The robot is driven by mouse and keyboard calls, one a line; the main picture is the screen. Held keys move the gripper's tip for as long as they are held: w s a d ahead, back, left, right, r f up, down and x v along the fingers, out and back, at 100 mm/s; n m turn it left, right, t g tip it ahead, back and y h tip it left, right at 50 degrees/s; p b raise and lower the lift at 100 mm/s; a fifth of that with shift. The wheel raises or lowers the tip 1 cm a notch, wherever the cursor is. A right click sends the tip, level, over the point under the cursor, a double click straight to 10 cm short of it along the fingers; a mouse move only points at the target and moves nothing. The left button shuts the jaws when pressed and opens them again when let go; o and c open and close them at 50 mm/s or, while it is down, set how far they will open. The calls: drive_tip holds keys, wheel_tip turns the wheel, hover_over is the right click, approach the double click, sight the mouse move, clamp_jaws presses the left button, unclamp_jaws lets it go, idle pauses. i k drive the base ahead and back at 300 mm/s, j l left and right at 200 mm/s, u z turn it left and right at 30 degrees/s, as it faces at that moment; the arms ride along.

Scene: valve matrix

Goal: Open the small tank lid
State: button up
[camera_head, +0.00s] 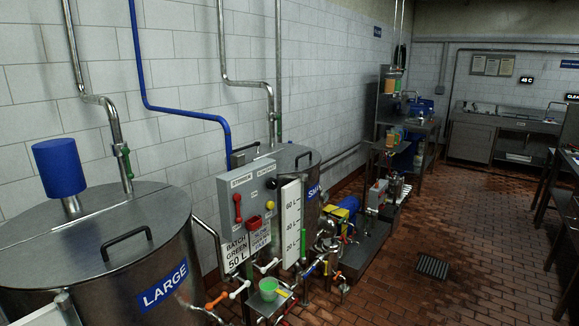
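The small tank (313,208) stands behind the grey control box, with a blue label reading "SMA" on its side and the rest of the word cut off. Its grey metal lid (287,154) looks closed and flat on top. A dark handle (303,160) shows at the lid's right side. The control box and the white level scale hide much of the tank's front. My gripper is not in view.
The large tank (165,265), with its own lid handle (127,243), fills the left foreground. The control box (250,205), level scale (291,222), and coloured valves (238,289) stand before the small tank. The brick floor (440,225) is mostly clear at right, with a drain (432,267).

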sight(290, 155)
drive_tip(key=i+l+u, duration=0.1)
drive_tip(key=i+l, duration=0.4)
drive_tip(key=i, duration=0.2)
drive_tip(key=i+l, duration=0.1)
drive_tip(key=i, duration=0.55)
drive_tip(key=i+l, duration=0.1)
drive_tip(key=i, duration=0.5)
